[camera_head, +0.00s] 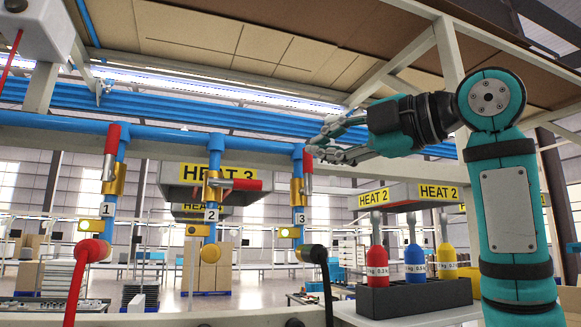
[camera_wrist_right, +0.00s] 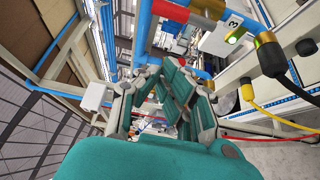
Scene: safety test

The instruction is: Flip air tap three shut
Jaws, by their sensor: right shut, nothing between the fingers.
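Air tap three (camera_head: 297,190) is a brass valve on a blue drop pipe, above a white label "3" (camera_head: 300,218). Its red handle (camera_head: 307,160) stands upright along the pipe. In the right wrist view the red handle (camera_wrist_right: 170,12) shows at the top edge, near the label "3" (camera_wrist_right: 233,21). My right gripper (camera_head: 322,147) is shut and empty, its tips close to the upper end of the handle; I cannot tell if they touch. Its fingers also show in the wrist view (camera_wrist_right: 168,80). My left gripper is not in view.
Tap two's red handle (camera_head: 235,184) points sideways; tap one's red handle (camera_head: 112,138) stands upright. A blue header pipe (camera_head: 200,137) runs above the taps. A black hose (camera_head: 326,285) hangs from tap three. A dark rack (camera_head: 415,297) with coloured bottles stands lower right.

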